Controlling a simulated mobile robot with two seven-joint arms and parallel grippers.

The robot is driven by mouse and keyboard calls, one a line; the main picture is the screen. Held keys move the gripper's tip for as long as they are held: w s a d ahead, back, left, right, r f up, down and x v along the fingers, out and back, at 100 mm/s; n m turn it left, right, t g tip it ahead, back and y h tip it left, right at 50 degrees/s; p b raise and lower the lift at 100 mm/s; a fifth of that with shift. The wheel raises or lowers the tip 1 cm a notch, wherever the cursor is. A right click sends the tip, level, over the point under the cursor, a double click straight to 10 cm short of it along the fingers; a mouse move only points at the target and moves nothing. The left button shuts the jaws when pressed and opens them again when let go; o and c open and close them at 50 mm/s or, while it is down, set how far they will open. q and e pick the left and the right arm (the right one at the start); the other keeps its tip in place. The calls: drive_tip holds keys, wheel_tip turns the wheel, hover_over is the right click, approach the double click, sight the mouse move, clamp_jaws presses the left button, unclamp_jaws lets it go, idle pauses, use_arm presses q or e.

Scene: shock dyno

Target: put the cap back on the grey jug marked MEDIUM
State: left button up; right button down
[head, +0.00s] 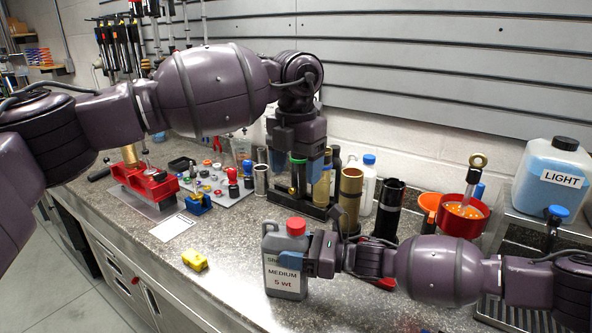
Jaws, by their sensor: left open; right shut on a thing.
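The grey jug (287,272) with the MEDIUM 5 wt label stands upright near the front of the grey worktop, at the lower middle of the head view. A red cap (296,226) sits at the jug's top; I cannot tell how firmly it is seated. My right gripper (292,246) comes in from the right and is shut on the jug's upper body. My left gripper (299,168) points down, open, farther back and above the jug. It is in front of a green-ringed cylinder (298,159) at the black stand; I cannot tell whether they touch.
A yellow block (195,260) and a white card (172,227) lie left of the jug. A brass tube (350,200), black cylinder (388,210) and red bowl (462,217) stand behind my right arm. A LIGHT jug (553,180) stands far right. The worktop between block and jug is clear.

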drive_tip(key=shift+c, duration=1.1)
unclamp_jaws()
drive_tip(key=b+v, duration=0.1)
drive_tip(key=v, duration=0.9)
drive_tip(key=shift+d, duration=0.35)
drive_tip(key=shift+s, duration=0.1)
